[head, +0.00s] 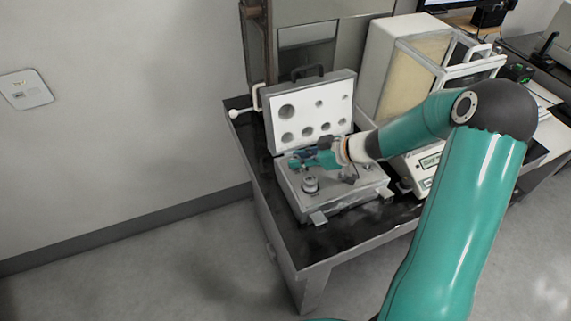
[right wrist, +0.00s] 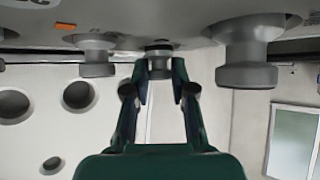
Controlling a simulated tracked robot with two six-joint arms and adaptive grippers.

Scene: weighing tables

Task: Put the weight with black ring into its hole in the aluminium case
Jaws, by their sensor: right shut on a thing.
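The aluminium case (head: 347,195) stands open on the dark table. My right gripper (head: 299,161) is low over the back left part of its base, in front of the lid. In the right wrist view, which looks upside down, my right gripper (right wrist: 160,77) is shut on a small grey weight (right wrist: 159,63). A dark band shows around this weight near the case surface; I cannot tell how far it sits in a hole. Other grey weights stand beside it, a wide one (right wrist: 248,73) and a smaller one (right wrist: 95,57). My left gripper is out of view.
The raised case lid (head: 336,106) has several round recesses and stands close behind the gripper. A balance with a glass housing (head: 409,75) stands to the right. One grey weight (head: 310,184) stands at the case's front left. The table (head: 284,225) has a bare strip at left.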

